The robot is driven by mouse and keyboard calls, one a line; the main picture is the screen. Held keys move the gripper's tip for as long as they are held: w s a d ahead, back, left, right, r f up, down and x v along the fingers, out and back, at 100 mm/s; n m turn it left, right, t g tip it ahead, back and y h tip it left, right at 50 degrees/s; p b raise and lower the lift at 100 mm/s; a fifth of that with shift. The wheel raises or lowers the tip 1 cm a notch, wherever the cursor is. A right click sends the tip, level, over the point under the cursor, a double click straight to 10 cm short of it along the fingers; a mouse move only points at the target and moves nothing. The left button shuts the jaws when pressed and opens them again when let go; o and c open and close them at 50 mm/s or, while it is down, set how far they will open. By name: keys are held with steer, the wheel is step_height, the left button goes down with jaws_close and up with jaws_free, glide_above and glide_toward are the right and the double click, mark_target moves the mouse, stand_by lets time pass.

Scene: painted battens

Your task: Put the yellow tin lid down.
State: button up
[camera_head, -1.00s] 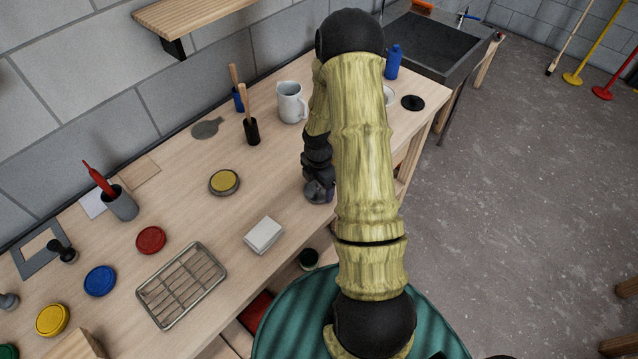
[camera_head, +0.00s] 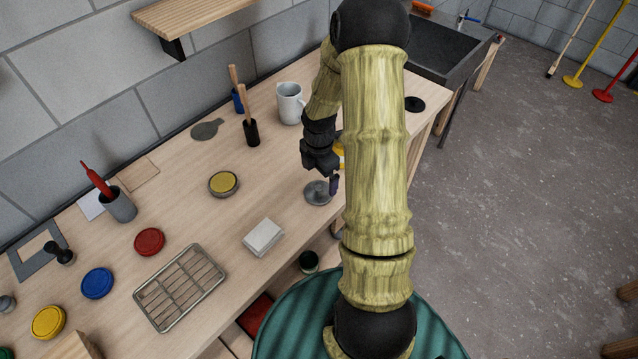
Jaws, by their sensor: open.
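My gripper (camera_head: 328,184) is open, low over the bench just left of my upper arm, which hides part of it. A round grey metal disc (camera_head: 317,194) lies flat on the bench right below and beside the fingers; I cannot tell whether they touch it. A yellow thing (camera_head: 340,158) shows behind the gripper, mostly hidden by my arm, so I cannot tell its shape. An open round tin with a dull yellow face and grey rim (camera_head: 223,184) stands to the left. Another round yellow tin or lid (camera_head: 48,322) lies at the lower left.
On the bench (camera_head: 205,215) are a white block (camera_head: 263,237), a wire rack (camera_head: 180,287), red (camera_head: 149,242) and blue (camera_head: 97,283) round tins, a white jug (camera_head: 290,104) and a black brush holder (camera_head: 251,133). Bare wood lies between the yellow-faced tin and the grey disc.

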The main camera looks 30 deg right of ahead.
mark_target(319, 187)
step_height(319, 187, up, 7)
steer(key=shift+f+b, duration=0.15)
steer(key=shift+b, duration=0.2)
stand_by(0.3)
steer(key=s+a+r+m+t, duration=0.1)
steer(key=s+a+r+m, duration=0.3)
steer(key=m, duration=0.6)
steer(key=s+a+r+m+t, duration=0.1)
steer(key=s+a+r+m, duration=0.3)
steer(key=s+a+m, duration=0.4)
steer(key=shift+s+a+m+t, duration=0.25)
steer(key=shift+a+m+t, duration=0.05)
steer(key=shift+a+m, duration=0.6)
steer(key=shift+r, duration=0.1)
